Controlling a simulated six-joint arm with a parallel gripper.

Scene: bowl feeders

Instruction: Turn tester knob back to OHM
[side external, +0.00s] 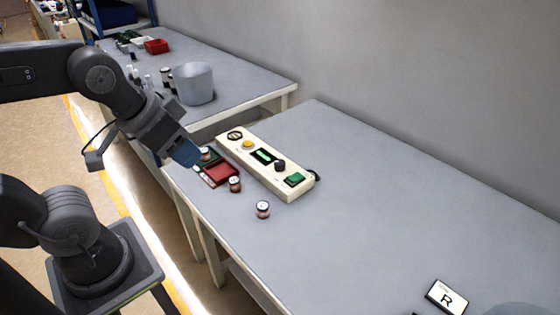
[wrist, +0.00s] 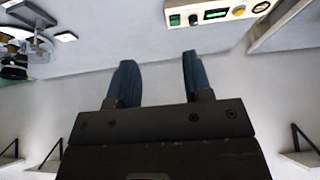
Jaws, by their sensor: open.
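The tester (side external: 265,165) is a long cream box on the near table. It carries a black knob (side external: 279,164), a lit green display, a yellow button and a green button. The knob's setting is too small to read. In the wrist view the tester (wrist: 222,13) shows upside down at the top, with its dark knob (wrist: 193,20) beside the display. My gripper (wrist: 155,75) has two blue fingers spread apart with nothing between them. In the side view my gripper (side external: 186,154) hangs at the table's left edge, left of the tester and apart from the knob.
A red and green tray (side external: 221,174) lies left of the tester, with small jar-like parts (side external: 235,184) and (side external: 263,209) near it. A grey bowl (side external: 193,83) stands on the far table. The table's middle is clear.

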